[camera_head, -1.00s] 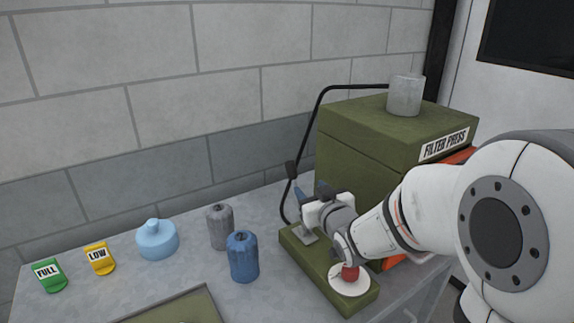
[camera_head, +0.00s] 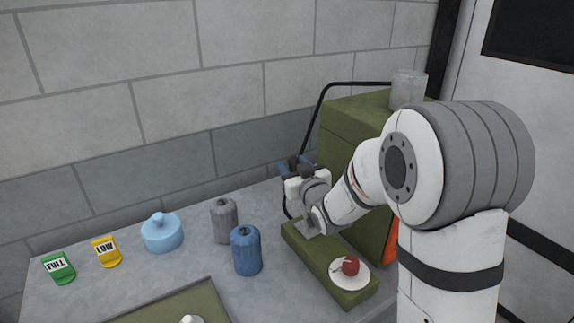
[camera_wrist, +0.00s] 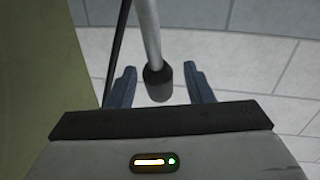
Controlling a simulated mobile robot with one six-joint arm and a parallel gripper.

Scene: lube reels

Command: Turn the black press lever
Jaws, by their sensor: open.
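The press lever (camera_wrist: 150,35) shows in the wrist view as a grey metal rod with a black knob (camera_wrist: 158,82) at its near end. The knob sits in the gap between the two blue fingers of my gripper (camera_wrist: 160,76), with a space on each side. In the head view my gripper (camera_head: 296,167) is open above the far end of the green press base (camera_head: 318,258), left of the filter press box (camera_head: 345,128). There my wrist hides most of the lever.
A red knob (camera_head: 350,266) on a white disc sits at the base's near end. A grey filter (camera_head: 225,222), a blue filter (camera_head: 246,252) and a light blue jug (camera_head: 162,234) stand to the left. A black hose (camera_head: 322,98) runs behind my gripper.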

